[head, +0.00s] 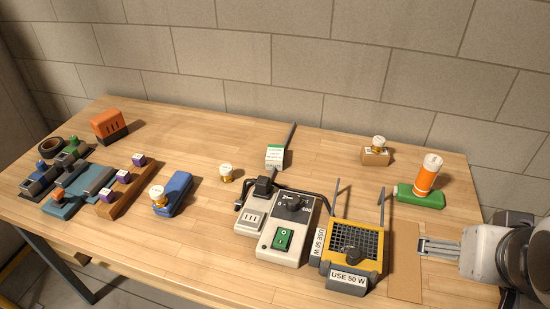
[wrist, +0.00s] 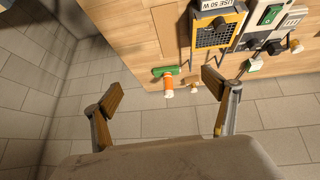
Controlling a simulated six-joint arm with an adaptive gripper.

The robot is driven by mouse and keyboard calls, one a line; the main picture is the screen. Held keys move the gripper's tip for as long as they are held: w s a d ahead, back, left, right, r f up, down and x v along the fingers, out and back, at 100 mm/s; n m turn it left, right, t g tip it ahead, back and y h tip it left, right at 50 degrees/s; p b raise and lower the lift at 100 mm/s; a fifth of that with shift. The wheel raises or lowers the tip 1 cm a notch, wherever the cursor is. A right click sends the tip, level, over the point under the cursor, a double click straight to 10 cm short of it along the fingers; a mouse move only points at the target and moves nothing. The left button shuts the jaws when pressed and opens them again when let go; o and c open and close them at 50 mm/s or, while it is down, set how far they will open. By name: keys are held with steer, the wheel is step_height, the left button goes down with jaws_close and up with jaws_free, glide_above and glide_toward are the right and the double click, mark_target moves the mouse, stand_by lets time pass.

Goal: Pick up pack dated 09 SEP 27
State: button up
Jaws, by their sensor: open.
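A small white pack with a green band (head: 274,156) stands at the back middle of the table, in front of a dark upright bar. It carries printed lines too small to read, so I cannot tell its date. It also seems to show in the wrist view as a white and green piece (wrist: 254,65). No date 09 SEP 27 is legible anywhere. My gripper (head: 424,246) is at the right, by the table's right edge, far from that pack. In the wrist view my gripper (wrist: 160,88) has its fingers spread wide with nothing between them.
A yellow grille unit (head: 354,246) and a grey control box (head: 279,239) stand centre front. A blue block (head: 179,189) and other pieces fill the left.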

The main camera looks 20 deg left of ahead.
steer(key=w+a+r+n+t, duration=0.15)
steer(key=w+r, duration=0.35)
steer(key=w, duration=0.8)
steer(key=w+r+n+t, duration=0.1)
steer(key=w+r+t, duration=0.25)
steer(key=w, duration=0.85)
steer(key=w+a+n+t+y, duration=0.1)
steer(key=w+a+n+y, duration=0.1)
steer(key=w+a, duration=0.5)
steer(key=w+a+n+t+y, duration=0.1)
steer(key=w+a+n+y, duration=0.2)
steer(key=w, duration=0.7)
steer(key=n+g+y, duration=0.7)
steer(key=g+y, duration=0.1)
steer(key=y, duration=0.1)
glide_above(282, 155)
steer(key=w+d, duration=0.4)
steer(key=d, duration=0.4)
step_height(282, 155, down, 22)
steer(key=s+a+f+g, duration=0.1)
steer(key=f, duration=0.2)
steer(key=s+a+f+g, duration=0.1)
steer(key=s+f, duration=0.1)
steer(key=f, duration=0.1)
steer(key=s+a+f+n+g, duration=0.1)
steer(key=s+f, duration=0.1)
steer(key=f, duration=0.1)
steer(key=shift+a+f, duration=0.1)
steer(key=shift+f, duration=0.05)
